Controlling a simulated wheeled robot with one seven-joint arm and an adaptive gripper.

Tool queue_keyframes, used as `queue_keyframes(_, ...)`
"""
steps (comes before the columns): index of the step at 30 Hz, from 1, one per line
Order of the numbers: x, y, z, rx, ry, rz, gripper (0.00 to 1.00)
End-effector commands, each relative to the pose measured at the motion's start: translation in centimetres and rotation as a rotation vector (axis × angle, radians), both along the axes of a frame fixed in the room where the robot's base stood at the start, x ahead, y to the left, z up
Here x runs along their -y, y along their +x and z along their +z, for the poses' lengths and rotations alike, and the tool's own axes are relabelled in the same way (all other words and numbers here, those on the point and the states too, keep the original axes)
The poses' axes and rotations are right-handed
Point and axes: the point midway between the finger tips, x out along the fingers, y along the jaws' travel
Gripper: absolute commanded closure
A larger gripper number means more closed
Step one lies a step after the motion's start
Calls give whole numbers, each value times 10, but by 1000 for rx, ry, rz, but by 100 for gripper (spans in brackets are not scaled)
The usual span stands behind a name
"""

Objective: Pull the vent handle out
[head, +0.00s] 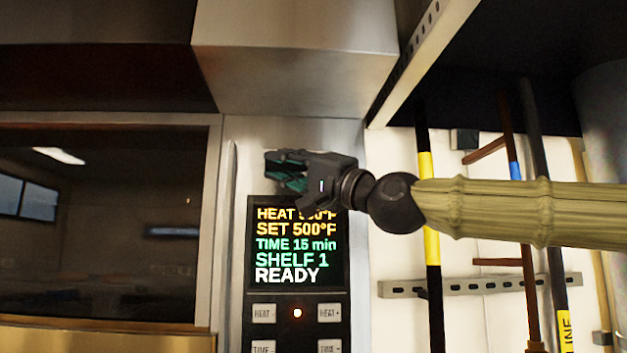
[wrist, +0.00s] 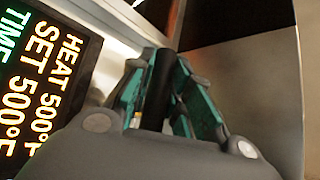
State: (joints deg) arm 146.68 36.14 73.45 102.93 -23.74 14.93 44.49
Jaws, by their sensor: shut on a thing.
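My gripper (head: 276,172) is in front of the steel oven front, just above the display panel, with its fingers pointing left in the head view. In the wrist view its teal-lined fingers (wrist: 160,75) are closed around a dark, rod-like piece, which appears to be the vent handle (wrist: 157,92). The handle runs between the fingers, and its base is partly hidden by them. In the head view the handle cannot be made out behind the gripper.
The display panel (head: 297,275) with lit text and buttons lies right below my gripper. It also shows in the wrist view (wrist: 45,70). A dark oven window (head: 100,230) is at left. A steel hood (head: 295,60) overhangs above. Upright poles (head: 430,200) stand at right behind my arm.

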Motion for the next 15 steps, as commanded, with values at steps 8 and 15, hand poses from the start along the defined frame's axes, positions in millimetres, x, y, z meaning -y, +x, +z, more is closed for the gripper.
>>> queue_keyframes(8, -9, -8, 0, 2, -1, 15, 100)
queue_keyframes(15, -8, -8, 0, 1, -2, 14, 61)
